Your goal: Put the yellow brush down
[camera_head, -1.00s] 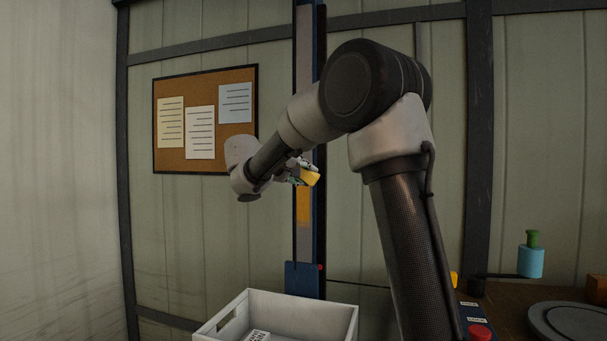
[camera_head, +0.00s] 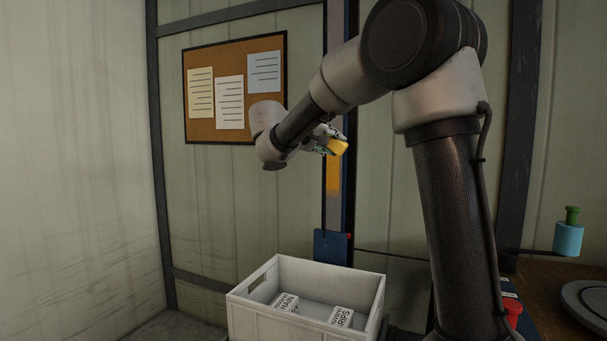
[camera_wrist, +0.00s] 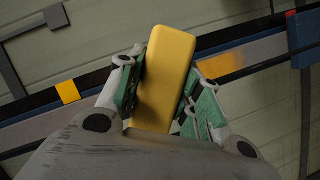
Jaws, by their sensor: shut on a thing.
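The yellow brush (camera_wrist: 166,78) shows in the wrist view as a plain yellow block between the two fingers of my gripper (camera_wrist: 160,100). My gripper is shut on it. In the head view the brush (camera_head: 339,147) sticks out to the right of my gripper (camera_head: 328,143), held in the air in front of the back wall. It is well above the white crate and touches nothing but the fingers. Whether it has bristles cannot be seen.
At the right a brown table (camera_head: 545,290) bears a round grey plate (camera_head: 590,300). A blue bottle with a green top (camera_head: 568,238) shows there. A corkboard (camera_head: 236,134) hangs behind.

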